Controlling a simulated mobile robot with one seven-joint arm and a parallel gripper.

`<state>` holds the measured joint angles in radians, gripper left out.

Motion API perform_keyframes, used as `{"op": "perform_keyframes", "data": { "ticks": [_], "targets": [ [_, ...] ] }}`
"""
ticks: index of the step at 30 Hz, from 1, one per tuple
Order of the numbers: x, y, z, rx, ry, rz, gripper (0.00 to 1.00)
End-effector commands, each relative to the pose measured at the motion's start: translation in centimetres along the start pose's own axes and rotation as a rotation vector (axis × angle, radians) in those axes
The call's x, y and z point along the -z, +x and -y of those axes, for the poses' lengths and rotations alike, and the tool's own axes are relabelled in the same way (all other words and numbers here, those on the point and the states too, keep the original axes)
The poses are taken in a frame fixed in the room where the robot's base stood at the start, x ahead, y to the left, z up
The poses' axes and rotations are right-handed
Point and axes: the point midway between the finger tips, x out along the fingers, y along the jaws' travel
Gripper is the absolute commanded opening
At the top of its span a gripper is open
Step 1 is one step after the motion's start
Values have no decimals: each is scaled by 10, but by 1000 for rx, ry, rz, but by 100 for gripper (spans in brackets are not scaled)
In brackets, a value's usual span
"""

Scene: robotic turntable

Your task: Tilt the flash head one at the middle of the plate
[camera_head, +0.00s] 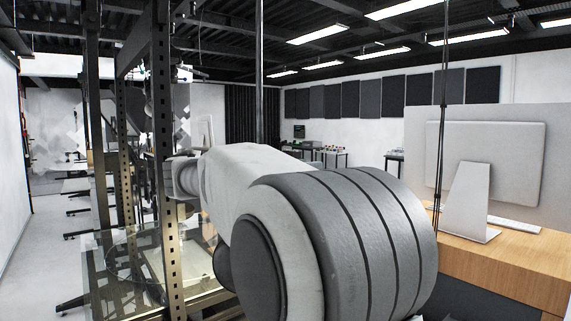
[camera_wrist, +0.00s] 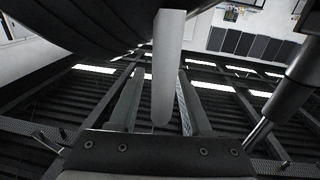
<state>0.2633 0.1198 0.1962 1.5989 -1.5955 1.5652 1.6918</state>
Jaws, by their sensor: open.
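In the wrist view my gripper (camera_wrist: 161,78) is open, with its two fingers apart. A pale grey bar with a rounded end (camera_wrist: 167,60) reaches down from the top of the picture and appears between the fingers. I cannot tell whether it touches either finger. A large dark rounded body (camera_wrist: 75,22) fills the upper left; it may be part of a flash head, but I cannot tell for sure. In the head view my own arm covers the middle and hides my gripper and any flash head there. A clear round plate (camera_head: 125,243) shows partly at lower left.
Perforated metal posts (camera_head: 163,150) of a rig stand close on the left of my arm. A wooden desk (camera_head: 520,268) with a monitor (camera_head: 487,160) stands close on the right. A grey rod (camera_wrist: 290,95) crosses the right of the wrist view. Open floor shows at far left.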

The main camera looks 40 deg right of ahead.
Motion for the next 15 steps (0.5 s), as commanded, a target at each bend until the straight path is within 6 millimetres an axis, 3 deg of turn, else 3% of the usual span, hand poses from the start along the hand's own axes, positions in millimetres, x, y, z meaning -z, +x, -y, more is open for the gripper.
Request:
{"op": "perform_keyframes", "data": {
  "ticks": [7, 15],
  "targets": [
    [0, 1, 0, 0, 0, 0, 48],
    [0, 0, 0, 0, 0, 0, 0]
  ]
}}
